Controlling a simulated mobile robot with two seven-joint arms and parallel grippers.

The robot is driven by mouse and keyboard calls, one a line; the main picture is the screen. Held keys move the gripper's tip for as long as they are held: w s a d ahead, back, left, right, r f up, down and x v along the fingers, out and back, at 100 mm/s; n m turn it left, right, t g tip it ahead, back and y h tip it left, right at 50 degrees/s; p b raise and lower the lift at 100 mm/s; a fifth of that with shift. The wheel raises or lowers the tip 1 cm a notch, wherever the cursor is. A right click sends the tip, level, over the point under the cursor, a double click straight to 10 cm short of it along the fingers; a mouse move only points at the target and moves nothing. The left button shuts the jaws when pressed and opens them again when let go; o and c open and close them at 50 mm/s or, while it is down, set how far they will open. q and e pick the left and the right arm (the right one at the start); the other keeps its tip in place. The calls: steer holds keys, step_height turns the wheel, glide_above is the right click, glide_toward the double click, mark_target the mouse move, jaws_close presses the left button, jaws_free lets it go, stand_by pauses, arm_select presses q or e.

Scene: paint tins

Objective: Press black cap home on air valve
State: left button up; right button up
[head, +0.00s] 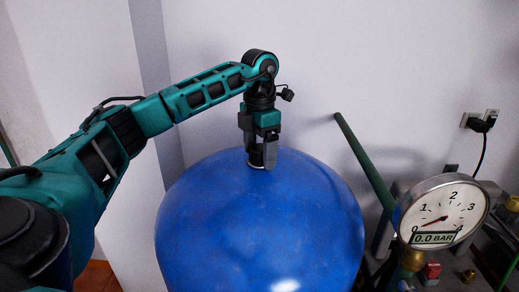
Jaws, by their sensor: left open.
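A large round blue tank (262,225) fills the lower middle of the head view. My left gripper (262,158) points down at the top of the tank, with its jaws open around or just in front of a small pale ring (256,166) on the blue surface. The ring may be part of the air valve; the fingers hide most of that spot. I cannot make out the black cap, and I cannot tell whether the fingers touch anything. My right gripper is not in view.
A round pressure gauge (443,211) reading 0.0 BAR stands at the right, with brass fittings and a red part (432,270) below. A green pole (365,160) leans between tank and gauge. A wall socket with a black plug (478,124) is at the right. Walls stand close behind.

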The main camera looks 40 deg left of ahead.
mark_target(259, 147)
arm_select(q)
steer(key=shift+r, duration=0.1)
step_height(259, 147, up, 13)
steer(key=p, duration=0.3)
steer(key=shift+f, duration=0.2)
stand_by(0.5)
